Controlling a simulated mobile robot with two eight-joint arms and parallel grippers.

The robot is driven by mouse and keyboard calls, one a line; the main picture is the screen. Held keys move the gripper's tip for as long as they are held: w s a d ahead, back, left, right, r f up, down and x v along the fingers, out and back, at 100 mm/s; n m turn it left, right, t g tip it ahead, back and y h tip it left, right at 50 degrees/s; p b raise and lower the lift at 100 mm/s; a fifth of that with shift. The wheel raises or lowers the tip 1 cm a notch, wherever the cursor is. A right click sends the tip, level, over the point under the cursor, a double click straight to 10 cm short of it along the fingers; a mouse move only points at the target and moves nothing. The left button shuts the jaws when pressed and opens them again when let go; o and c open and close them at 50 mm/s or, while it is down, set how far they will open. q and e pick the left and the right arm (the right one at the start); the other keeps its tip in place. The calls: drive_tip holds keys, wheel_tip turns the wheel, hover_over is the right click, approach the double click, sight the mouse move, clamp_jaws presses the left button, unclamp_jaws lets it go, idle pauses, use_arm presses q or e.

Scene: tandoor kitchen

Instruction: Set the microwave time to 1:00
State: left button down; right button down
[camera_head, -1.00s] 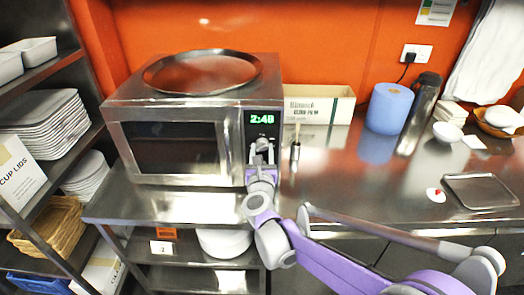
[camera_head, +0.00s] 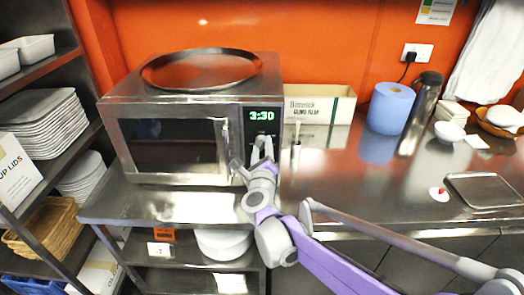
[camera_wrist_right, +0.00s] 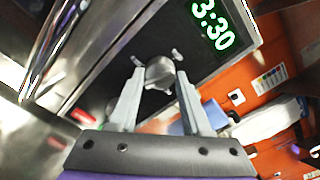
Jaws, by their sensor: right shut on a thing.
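The microwave (camera_head: 190,90) is a steel box on the counter's left end, with a dark door window. Its green display (camera_head: 262,114) reads 3:30, and the same digits show in the right wrist view (camera_wrist_right: 213,27). A round metal knob (camera_wrist_right: 160,72) sits on the dark control panel below the display. My right gripper (camera_head: 261,146) is at this knob, with its fingers on either side of it, shut on it. The fingers also show in the right wrist view (camera_wrist_right: 159,80). In the head view they largely hide the knob. My left gripper is out of view.
A round tray (camera_head: 200,70) lies on top of the microwave. A box (camera_head: 318,105), a blue roll (camera_head: 390,108) and a flask (camera_head: 422,98) stand to its right. A shelf rack (camera_head: 60,140) is at the left. The counter in front of the roll is mostly clear.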

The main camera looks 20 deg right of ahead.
drive_tip(key=n+b, duration=0.1)
drive_tip(key=n, duration=0.2)
drive_tip(key=shift+f+n, duration=0.1)
drive_tip(key=shift+n, duration=0.3)
drive_tip(key=n+b, duration=0.1)
drive_tip(key=n, duration=0.2)
drive_tip(key=shift+n, duration=0.3)
drive_tip(key=n+b, duration=0.1)
drive_tip(key=n, duration=0.5)
drive_tip(key=shift+b, duration=0.35)
drive_tip(key=n+b, duration=0.1)
drive_tip(key=n, duration=0.6)
drive_tip(key=shift+n+b, duration=0.3)
drive_tip(key=n, duration=0.3)
drive_tip(key=n+b, duration=0.1)
drive_tip(key=n, duration=0.2)
drive_tip(key=shift+a+r, duration=0.1)
drive_tip(key=shift+r, duration=0.1)
drive_tip(key=shift+n, duration=0.3)
drive_tip(key=shift+c, duration=1.8)
unclamp_jaws()
